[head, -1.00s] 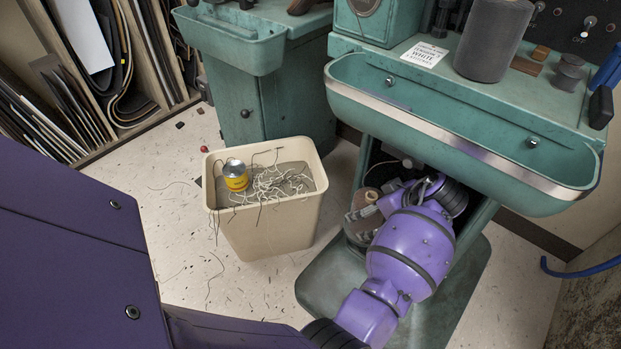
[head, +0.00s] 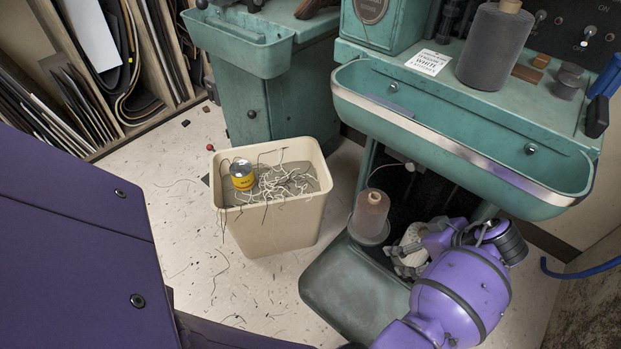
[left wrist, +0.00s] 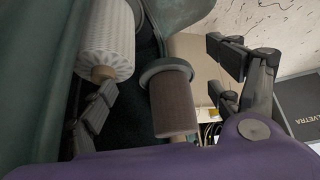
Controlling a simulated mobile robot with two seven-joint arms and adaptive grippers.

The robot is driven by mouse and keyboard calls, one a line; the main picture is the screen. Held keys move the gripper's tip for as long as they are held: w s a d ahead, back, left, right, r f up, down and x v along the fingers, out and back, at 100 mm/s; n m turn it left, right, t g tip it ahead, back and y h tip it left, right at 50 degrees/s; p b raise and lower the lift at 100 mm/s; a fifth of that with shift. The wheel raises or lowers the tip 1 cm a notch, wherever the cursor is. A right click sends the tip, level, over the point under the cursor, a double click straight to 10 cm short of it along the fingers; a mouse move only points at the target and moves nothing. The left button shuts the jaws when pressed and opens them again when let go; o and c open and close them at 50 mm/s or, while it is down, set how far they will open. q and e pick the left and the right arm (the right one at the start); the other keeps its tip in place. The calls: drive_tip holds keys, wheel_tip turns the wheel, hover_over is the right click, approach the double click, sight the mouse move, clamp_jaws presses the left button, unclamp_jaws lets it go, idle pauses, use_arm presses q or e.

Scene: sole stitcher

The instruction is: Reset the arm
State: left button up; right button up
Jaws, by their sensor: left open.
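My left arm's purple wrist (head: 465,285) is low at the right of the head view, in front of the green machine's lower opening. A brown thread spool (left wrist: 174,103) in a grey round holder shows between the fingers in that picture. It stands upright in the head view (head: 370,215), clear of my wrist. A pale ribbed spool (left wrist: 106,40) is near the left finger. My right gripper is not in view.
The machine's green trough (head: 450,135) overhangs the opening. A blue hose (head: 585,268) is at right. The speckled floor around the bin is mostly open.

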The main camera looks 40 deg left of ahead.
use_arm(q)
drive_tip(key=shift+w+r, duration=0.1)
